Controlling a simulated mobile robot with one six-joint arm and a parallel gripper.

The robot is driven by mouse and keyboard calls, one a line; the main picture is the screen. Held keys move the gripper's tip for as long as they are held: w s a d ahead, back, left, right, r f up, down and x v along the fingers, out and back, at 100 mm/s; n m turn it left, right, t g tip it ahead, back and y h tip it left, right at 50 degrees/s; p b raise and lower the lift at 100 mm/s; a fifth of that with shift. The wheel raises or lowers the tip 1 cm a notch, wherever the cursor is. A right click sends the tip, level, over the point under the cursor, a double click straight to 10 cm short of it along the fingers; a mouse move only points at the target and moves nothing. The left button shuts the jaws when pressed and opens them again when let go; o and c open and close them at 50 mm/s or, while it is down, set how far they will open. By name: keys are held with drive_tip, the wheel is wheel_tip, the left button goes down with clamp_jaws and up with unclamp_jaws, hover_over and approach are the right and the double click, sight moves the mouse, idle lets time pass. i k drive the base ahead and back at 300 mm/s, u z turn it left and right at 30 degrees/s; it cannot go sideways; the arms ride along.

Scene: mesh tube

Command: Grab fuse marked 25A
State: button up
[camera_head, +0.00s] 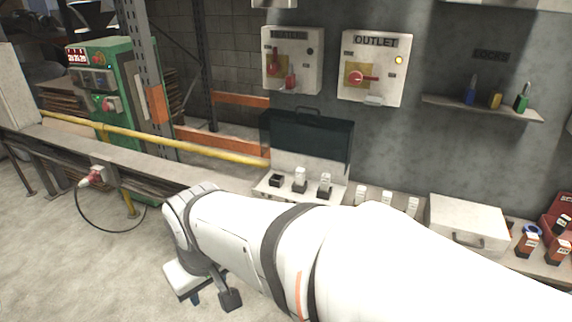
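An open case with a dark lid (310,138) stands on the bench against the wall. In its light tray stand a dark block (276,181) and two pale fuse-like pieces, one in the middle (300,177) and one on the right (325,183). More white fuse-like pieces (387,197) stand on the bench to the right of the case, partly hidden by my arm. Markings on all of these are too small to read, so I cannot tell which is 25A. My gripper (212,297) hangs low over the floor, left of and below the case, away from the fuses. Its finger opening is unclear.
A closed white case (467,222) sits on the bench at right, beside orange-and-black items (526,244). A yellow rail (150,136) runs along the left bench. An OUTLET switch box (373,68) and a shelf of padlocks (482,107) are on the wall.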

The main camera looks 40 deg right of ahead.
sight(361, 191)
drive_tip(key=z, duration=1.55)
drive_tip(key=i, duration=0.95)
drive_tip(key=z, duration=0.05)
